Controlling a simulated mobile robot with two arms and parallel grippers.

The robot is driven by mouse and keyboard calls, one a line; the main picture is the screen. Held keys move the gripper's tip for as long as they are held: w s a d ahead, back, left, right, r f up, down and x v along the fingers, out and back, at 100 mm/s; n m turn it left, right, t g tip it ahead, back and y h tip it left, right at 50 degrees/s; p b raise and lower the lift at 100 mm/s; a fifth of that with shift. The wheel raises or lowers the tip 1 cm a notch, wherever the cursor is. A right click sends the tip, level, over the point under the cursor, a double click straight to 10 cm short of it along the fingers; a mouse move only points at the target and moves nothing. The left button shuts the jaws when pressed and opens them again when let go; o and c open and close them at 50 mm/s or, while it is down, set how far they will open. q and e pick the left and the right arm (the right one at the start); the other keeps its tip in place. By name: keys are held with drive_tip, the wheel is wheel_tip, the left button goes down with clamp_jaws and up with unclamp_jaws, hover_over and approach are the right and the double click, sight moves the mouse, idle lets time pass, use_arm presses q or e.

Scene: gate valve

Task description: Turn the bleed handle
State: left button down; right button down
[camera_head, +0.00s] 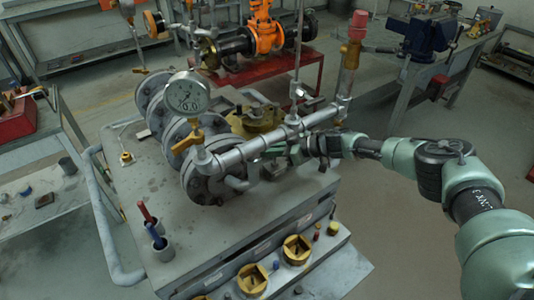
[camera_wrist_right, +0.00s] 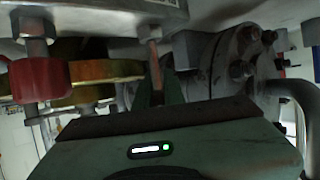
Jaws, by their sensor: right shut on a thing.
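My right gripper (camera_head: 285,153) reaches in from the right, just under the horizontal grey pipe (camera_head: 265,142) of the valve assembly. In the right wrist view, its two green fingers (camera_wrist_right: 159,88) are closed around a narrow brownish lever, which I take to be the bleed handle (camera_wrist_right: 155,60). The lever hangs below a grey metal body at the top of that view. In the head view the lever is hidden by the gripper and pipe. A yellow handle (camera_head: 187,143) sits below the round pressure gauge (camera_head: 187,93). My left gripper is not in view.
A flanged pipe body (camera_head: 203,180) stands on a grey bench (camera_head: 140,205). A red-capped vertical fitting (camera_head: 352,55) rises at the pipe's right end. Red and blue tools stand in cups (camera_head: 160,250) at the front. Bolted flanges (camera_wrist_right: 235,60) are close beside my right gripper.

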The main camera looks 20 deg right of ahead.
drive_tip(key=shift+r, duration=0.1)
idle(0.4)
drive_tip(key=c, duration=1.5)
unclamp_jaws()
